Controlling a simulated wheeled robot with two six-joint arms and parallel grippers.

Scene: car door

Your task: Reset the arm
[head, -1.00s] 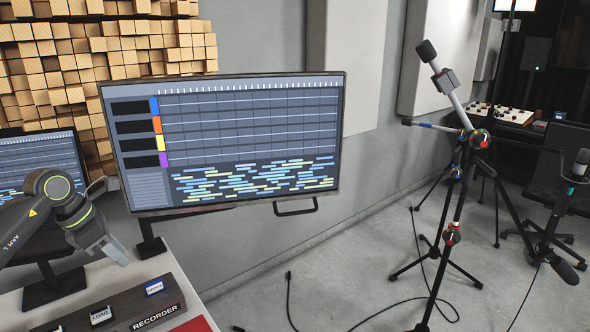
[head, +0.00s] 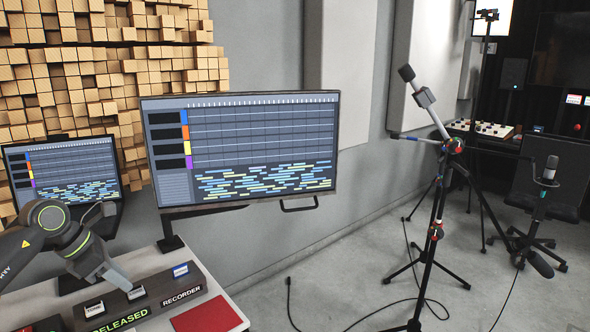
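My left gripper (head: 112,276) is grey and hangs from my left arm at the lower left of the head view. The box carries the words RECORDER and, in green, RELEASED. Small buttons with white and blue faces (head: 181,270) sit along it. My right gripper is not in view.
A white desk (head: 150,261) carries the box and a red pad (head: 210,315). A large monitor (head: 262,150) stands behind it, with a smaller screen (head: 62,172) at left. A microphone stand (head: 437,232) and cables are on the open grey floor at right.

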